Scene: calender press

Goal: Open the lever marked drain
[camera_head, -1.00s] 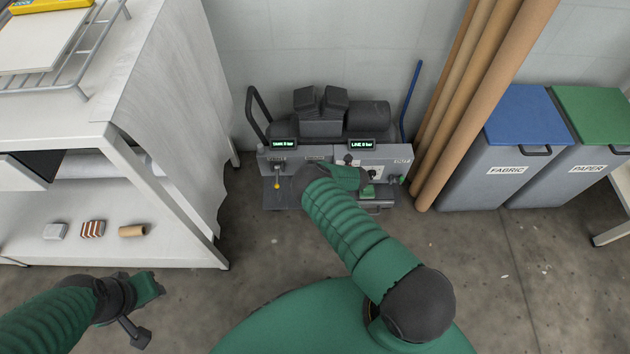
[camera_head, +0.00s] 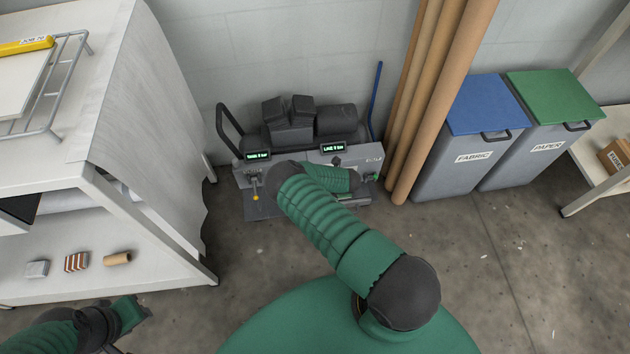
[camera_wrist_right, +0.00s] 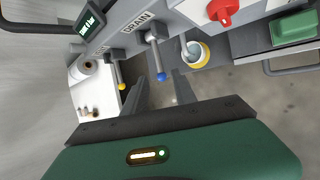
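The label reading DRAIN (camera_wrist_right: 137,22) is on the grey machine panel in the right wrist view. A metal lever with a blue knob (camera_wrist_right: 161,76) hangs down just below it. My right gripper (camera_wrist_right: 160,92) is open, its two dark fingers on either side of the blue knob's position in the picture; I cannot tell whether they touch it. In the head view the machine (camera_head: 357,156) stands against the wall, and my right arm hides the drain lever and the right fingers. My left gripper (camera_head: 135,312) is at the lower left, away from the machine; its opening is unclear.
A yellow-knobbed lever (camera_wrist_right: 121,86) sits beside the drain lever, and a red handle (camera_wrist_right: 223,10) on its other side. Cardboard tubes (camera_head: 430,100) and a blue-lidded bin (camera_head: 485,105) stand right of the machine; a white bench (camera_head: 180,245) stands left.

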